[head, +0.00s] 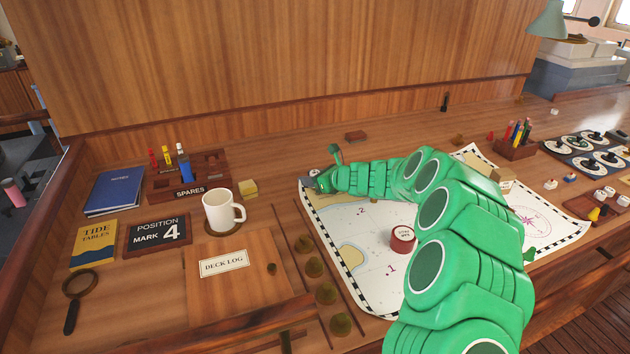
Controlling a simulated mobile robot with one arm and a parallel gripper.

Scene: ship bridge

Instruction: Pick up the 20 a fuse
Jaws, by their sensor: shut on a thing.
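My gripper (317,181) is at the far left corner of the chart, at the end of my green arm. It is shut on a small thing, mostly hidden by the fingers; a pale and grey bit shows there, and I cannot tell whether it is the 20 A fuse. The wooden spares rack (214,177), marked SPARES, stands at the back left, well left of my gripper. Small red, yellow and blue pieces (185,168) stand upright in its left part. Their ratings are too small to read.
A white mug (219,211) stands on a coaster between the rack and the deck log box (238,277). A yellow block (248,189) lies right of the rack. The chart (365,275) carries a round red-sided weight (402,239). A wooden panel (300,65) rises behind the desk.

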